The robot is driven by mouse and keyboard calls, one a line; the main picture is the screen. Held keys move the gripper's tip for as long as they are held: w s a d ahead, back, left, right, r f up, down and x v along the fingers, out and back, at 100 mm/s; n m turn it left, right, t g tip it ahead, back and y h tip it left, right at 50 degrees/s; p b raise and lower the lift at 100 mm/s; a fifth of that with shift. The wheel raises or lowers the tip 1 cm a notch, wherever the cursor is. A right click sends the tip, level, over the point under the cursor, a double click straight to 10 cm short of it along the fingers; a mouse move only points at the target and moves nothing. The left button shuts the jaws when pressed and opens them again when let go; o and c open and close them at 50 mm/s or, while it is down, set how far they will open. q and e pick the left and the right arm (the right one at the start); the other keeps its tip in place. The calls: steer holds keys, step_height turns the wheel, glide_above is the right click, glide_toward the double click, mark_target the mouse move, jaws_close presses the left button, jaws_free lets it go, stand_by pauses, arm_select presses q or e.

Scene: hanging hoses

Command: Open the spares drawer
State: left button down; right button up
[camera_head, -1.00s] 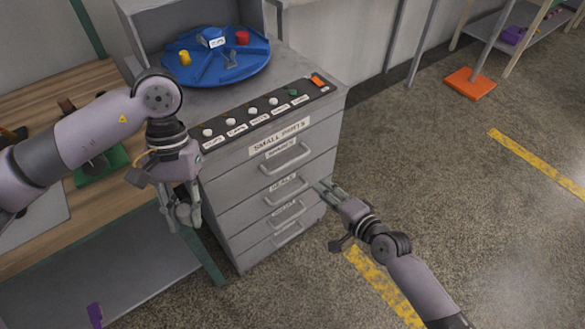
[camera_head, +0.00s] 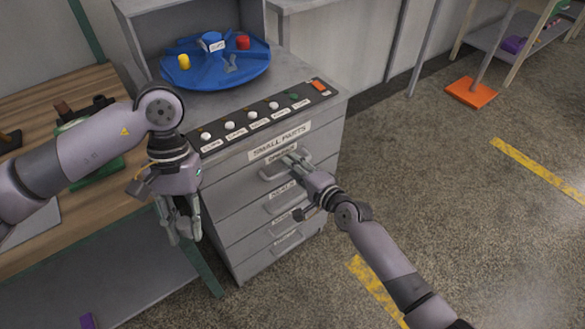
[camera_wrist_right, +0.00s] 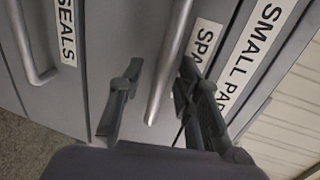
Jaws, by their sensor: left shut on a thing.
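The spares drawer (camera_head: 241,181) is the top drawer of the grey cabinet, under the "SMALL PARTS" label, and looks closed. Its bar handle (camera_wrist_right: 172,60) runs between the two fingers of my right gripper (camera_wrist_right: 155,105) in the right wrist view, with a gap on each side. In the head view my right gripper (camera_head: 297,163) is at this handle, partly covering it. My left gripper (camera_head: 181,228) hangs by the cabinet's left front edge, fingers down. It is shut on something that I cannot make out.
Lower drawers with bar handles (camera_head: 284,199) lie below. On the cabinet top are a button panel (camera_head: 262,117) and a blue round tray (camera_head: 200,78) with coloured parts. A wooden bench (camera_head: 60,95) stands at left. The floor at right is mostly clear.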

steer(key=shift+w+a, duration=0.2)
steer(key=shift+c, duration=0.5)
jaws_close()
stand_by(0.4)
